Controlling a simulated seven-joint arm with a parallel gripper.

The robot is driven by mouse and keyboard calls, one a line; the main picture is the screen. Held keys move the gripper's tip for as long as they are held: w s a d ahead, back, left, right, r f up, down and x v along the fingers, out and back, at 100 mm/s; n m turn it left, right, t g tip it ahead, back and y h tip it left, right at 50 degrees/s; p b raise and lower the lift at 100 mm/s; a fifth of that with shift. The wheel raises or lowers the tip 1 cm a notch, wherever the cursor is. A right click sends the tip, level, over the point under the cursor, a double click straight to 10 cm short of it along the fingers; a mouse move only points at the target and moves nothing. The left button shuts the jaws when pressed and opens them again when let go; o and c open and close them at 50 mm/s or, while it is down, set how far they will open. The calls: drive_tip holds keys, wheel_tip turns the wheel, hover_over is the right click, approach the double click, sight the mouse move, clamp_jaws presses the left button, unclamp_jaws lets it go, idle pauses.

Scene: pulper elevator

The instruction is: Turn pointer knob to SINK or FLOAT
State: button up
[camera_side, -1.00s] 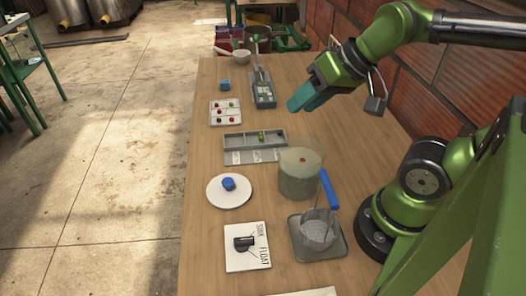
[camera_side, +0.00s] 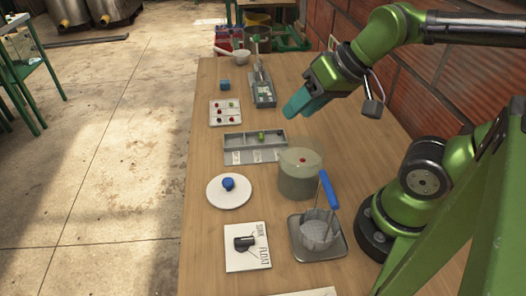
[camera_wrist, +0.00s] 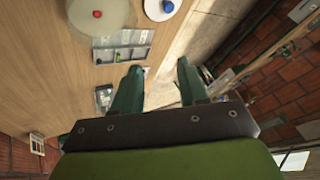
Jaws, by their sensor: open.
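The pointer knob (camera_side: 244,243) is a black knob on a white plate (camera_side: 243,262) near the front of the table in the side view. The words SINK and FLOAT are printed along the plate's right side. The knob's narrow end points to the right, roughly between the two words; its exact setting is too small to tell. My gripper (camera_side: 297,106) has teal fingers and hangs in the air above the table's right half, well behind the knob and apart from it. In the wrist view my gripper (camera_wrist: 158,82) is open and empty. The knob is not visible there.
A metal tray with a mesh basket (camera_side: 319,230) and blue handle stands right of the plate. A clear container (camera_side: 300,178) stands behind it. A white disc (camera_side: 229,200) holds a blue piece (camera_side: 228,184). A compartment tray (camera_side: 254,157) lies farther back. The table's left strip is clear.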

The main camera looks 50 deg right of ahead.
drive_tip(key=w+a+f+n+g, duration=0.3)
drive_tip(key=w+a+n+g, duration=0.25)
drive_tip(key=a, duration=0.55)
drive_tip(key=n+g+h, duration=0.4)
drive_tip(key=n+h, duration=0.1)
drive_tip(key=n, duration=0.2)
hover_over(240, 240)
drive_tip(key=w+a, duration=0.5)
wheel_tip(240, 240, down, 5)
drive_tip(key=shift+r, duration=0.55)
drive_tip(key=shift+g+h, duration=0.25)
drive_tip(key=shift+h, duration=0.05)
drive_tip(key=x, duration=1.6)
drive_tip(key=shift+d, duration=0.1)
clamp_jaws()
